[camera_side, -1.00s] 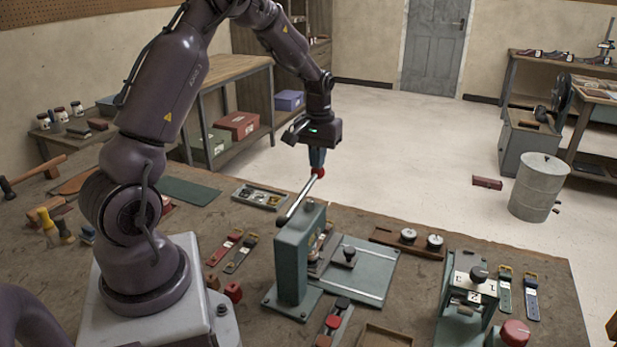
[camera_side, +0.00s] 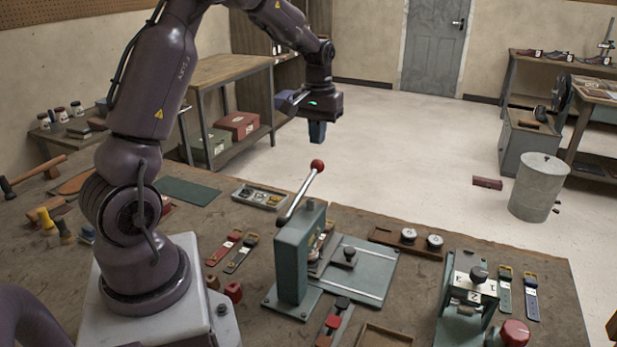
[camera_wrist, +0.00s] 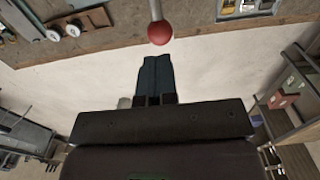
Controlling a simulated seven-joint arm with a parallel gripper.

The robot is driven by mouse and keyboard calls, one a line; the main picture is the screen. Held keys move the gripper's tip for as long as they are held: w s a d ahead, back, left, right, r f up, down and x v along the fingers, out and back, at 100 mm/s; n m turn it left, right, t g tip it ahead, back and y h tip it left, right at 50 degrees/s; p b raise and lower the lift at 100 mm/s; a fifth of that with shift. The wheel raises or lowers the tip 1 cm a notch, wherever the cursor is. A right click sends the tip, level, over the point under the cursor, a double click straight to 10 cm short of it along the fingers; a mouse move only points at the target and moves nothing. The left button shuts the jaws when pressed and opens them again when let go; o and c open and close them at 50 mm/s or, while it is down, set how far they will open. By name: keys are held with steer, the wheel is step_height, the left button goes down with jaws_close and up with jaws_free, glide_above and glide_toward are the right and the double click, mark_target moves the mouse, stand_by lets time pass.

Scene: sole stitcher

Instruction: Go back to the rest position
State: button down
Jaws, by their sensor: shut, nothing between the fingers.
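My gripper (camera_side: 317,132) hangs in the air above the far edge of the bench, over the pale floor. Its blue fingers are together and hold nothing. The green press (camera_side: 293,262) stands on the bench below, with its silver lever slanting up to a red ball knob (camera_side: 317,166). The knob is apart from my fingertips, a little below them in the side view. In the wrist view my closed fingers (camera_wrist: 156,75) point toward the red knob (camera_wrist: 160,33), with a gap between.
The bench (camera_side: 400,320) carries watch straps (camera_side: 240,254), a tray of small parts (camera_side: 259,197), a wooden holder (camera_side: 407,240) and a second green device (camera_side: 468,285) at the right. A shelf with boxes (camera_side: 237,125) stands behind my arm. Air around my gripper is clear.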

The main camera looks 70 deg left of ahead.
steer(key=shift+f, duration=0.1)
steer(key=shift+s+d+m, duration=0.5)
steer(key=shift+s+d, duration=0.65)
steer(key=shift+d, duration=0.05)
steer(key=s+d+r+m+t, duration=0.2)
steer(key=s+d+r+m, duration=0.2)
steer(key=d, duration=0.6)
steer(key=s+d+r+m+t, duration=0.3)
steer(key=s+d+r, duration=0.4)
steer(key=s+d, duration=0.3)
steer(key=shift+d+r+m+t, duration=0.3)
steer(key=shift+d+r+m, duration=0.1)
steer(key=shift+d+m, duration=0.15)
